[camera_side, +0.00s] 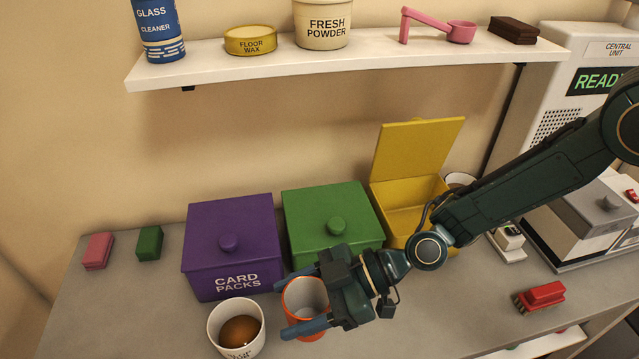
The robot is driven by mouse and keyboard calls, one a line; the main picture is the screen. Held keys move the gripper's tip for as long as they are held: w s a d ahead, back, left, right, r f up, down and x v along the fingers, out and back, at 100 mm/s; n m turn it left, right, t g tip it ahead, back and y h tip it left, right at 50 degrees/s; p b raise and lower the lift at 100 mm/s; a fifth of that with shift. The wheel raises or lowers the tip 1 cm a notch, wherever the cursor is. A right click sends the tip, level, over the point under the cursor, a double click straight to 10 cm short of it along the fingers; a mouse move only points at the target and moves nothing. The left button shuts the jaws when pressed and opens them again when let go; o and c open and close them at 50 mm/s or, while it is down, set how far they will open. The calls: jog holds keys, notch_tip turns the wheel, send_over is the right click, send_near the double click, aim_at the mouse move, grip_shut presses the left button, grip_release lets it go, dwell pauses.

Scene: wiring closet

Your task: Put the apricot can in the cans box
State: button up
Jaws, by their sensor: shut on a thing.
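The apricot can (294,295) is an orange, open-topped can with a pale inside, at the front centre. My gripper (303,302) reaches in from the right, with one blue finger on its far side and one on its near side, shut on the can. The can looks upright; I cannot tell whether it touches the counter. No label reading cans shows. A yellow box (395,208) stands open behind my wrist, its lid (418,146) raised; my arm hides part of its front. A green box (325,205) with a knobbed lid stands shut left of it.
A shut purple box (228,225) reads CARD PACKS. A white cup (222,342) holding a brown round thing stands just left of the can. A red brush (540,297) lies at right. A shelf (270,70) with containers hangs above. Pink (98,250) and green (149,243) blocks lie left.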

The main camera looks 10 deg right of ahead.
notch_tip(320, 180, up, 8)
dwell(0.4)
jog(key=shift+f, duration=0.1)
jog(key=shift+w, duration=0.1)
dwell(0.4)
jog(key=m+t, duration=0.4)
send_over(308, 292)
jog(key=w, duration=0.3)
jog(key=t, duration=0.1)
jog(key=shift+m+h, duration=0.3)
jog(key=shift+h, duration=0.2)
jog(key=f, duration=1)
jog(key=w+f, duration=0.1)
jog(key=f, duration=0.5)
jog(key=shift+d, duration=0.3)
jog(key=shift+f, duration=0.1)
jog(key=shift+f, duration=1.75)
jog(key=shift+s+f, duration=0.1)
jog(key=shift+f, duration=0.05)
